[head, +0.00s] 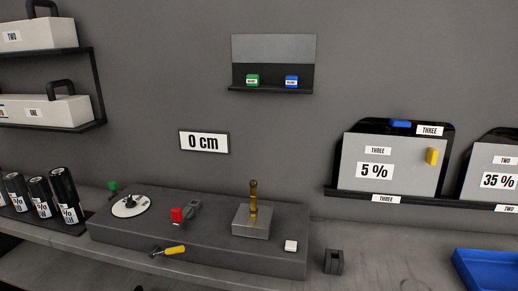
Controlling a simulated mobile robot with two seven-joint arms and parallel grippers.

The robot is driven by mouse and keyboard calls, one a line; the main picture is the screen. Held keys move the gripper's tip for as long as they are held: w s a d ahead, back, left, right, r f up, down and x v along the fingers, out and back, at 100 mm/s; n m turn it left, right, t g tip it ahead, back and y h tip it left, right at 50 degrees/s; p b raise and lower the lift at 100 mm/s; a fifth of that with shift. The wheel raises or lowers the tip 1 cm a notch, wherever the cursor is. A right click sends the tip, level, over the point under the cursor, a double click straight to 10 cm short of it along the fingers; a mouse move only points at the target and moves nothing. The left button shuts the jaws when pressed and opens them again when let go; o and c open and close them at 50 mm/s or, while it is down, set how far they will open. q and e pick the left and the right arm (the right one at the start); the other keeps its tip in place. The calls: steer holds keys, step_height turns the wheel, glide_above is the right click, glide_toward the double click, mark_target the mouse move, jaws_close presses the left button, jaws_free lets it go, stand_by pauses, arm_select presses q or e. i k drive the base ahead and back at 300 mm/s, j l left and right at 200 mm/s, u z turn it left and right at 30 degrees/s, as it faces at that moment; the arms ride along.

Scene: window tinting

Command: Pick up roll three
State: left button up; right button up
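I cannot tell from the labels which one is roll three. A grey panel (408,182) marked "THREE" and "5 %" leans on a shelf at the right, with a yellow piece (432,156) on its face and a blue piece (401,124) at its top. Neither of my grippers is in view.
A dark machine block (210,250) on the bench carries a white dial, a red piece and a brass post. A small shelf (271,91) holds green and blue pieces. White boxes (45,111) sit on a rack at upper left. A blue tray (490,268) lies at right.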

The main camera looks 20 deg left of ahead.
mark_target(39, 187)
steer(key=u, duration=2.25)
steer(key=i+j+z, duration=0.1)
steer(key=z, duration=0.3)
steer(key=i+j+z, duration=0.1)
steer(key=z, duration=0.3)
steer(key=i+j+z, duration=0.1)
steer(key=z, duration=0.3)
steer(key=j, duration=0.1)
